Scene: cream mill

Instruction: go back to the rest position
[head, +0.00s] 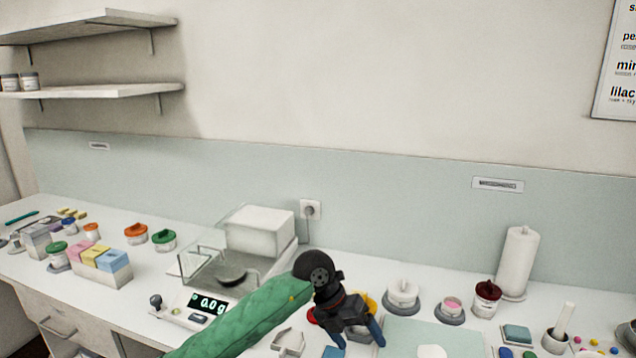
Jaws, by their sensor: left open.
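My left arm, in a green quilted sleeve, comes in from the bottom in the head view. My left gripper (358,338) points down over the white counter, between the scale and a pale green mat. It is open, with dark blue fingertips apart, and I see nothing held in it. Red and yellow things lie partly hidden behind it. My right gripper is not in view.
A scale (208,305) reading 0.0 g stands left of my arm. A paper roll (518,262), a mortar (556,341), lidded jars (487,298) and a pale mat (450,338) are to the right. Colored boxes (115,270) and several jars stand left.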

